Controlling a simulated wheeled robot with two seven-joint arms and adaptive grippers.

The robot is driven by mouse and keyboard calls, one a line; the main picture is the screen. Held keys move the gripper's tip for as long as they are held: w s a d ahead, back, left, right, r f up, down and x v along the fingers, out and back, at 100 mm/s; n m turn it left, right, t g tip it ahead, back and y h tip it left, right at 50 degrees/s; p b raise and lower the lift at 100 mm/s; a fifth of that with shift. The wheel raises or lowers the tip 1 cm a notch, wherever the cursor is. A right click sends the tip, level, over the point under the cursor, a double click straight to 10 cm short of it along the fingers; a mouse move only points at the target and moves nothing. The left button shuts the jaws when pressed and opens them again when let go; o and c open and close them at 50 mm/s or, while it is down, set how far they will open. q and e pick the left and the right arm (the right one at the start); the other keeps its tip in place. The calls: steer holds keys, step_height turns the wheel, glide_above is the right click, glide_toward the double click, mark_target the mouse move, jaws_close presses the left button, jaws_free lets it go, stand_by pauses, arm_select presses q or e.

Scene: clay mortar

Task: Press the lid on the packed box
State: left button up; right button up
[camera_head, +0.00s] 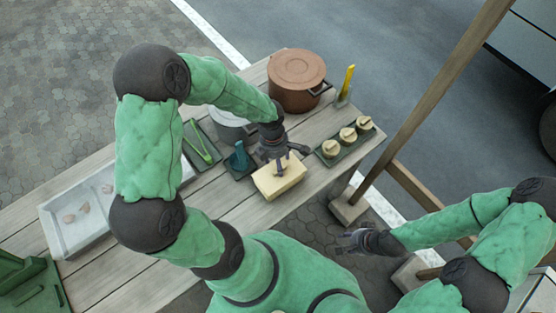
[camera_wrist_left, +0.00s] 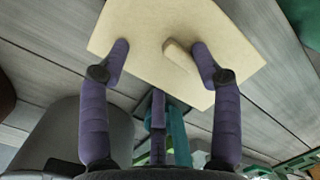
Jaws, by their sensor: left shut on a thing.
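A cream box-shaped block (camera_head: 284,184) sits near the front edge of the wooden table. In the left wrist view its pale top, the lid (camera_wrist_left: 150,30), has a small raised bar handle (camera_wrist_left: 181,56). My left gripper (camera_head: 279,158) is over the block from above. I cannot tell the seam between lid and box, or whether the lid sits flush. My right gripper (camera_head: 352,240) is open and empty, off the table's front edge.
A teal item (camera_head: 239,157) stands close left of the block. A green tray (camera_head: 327,158) with three round pots is to the right. A brown lidded pot (camera_head: 297,78) and a yellow tool (camera_head: 347,80) stand behind. A white tray (camera_head: 60,235) lies left. A wooden post (camera_head: 425,95) rises at right.

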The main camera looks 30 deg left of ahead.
arm_select(q)
steer(key=shift+f+b, duration=0.1)
steer(key=shift+b, duration=0.45)
stand_by(1.1)
steer(key=shift+f+b, duration=0.5)
steer(key=shift+b, duration=0.25)
stand_by(1.0)
steer(key=o, duration=0.9)
steer(key=shift+o, duration=0.8)
steer(key=shift+r, duration=0.1)
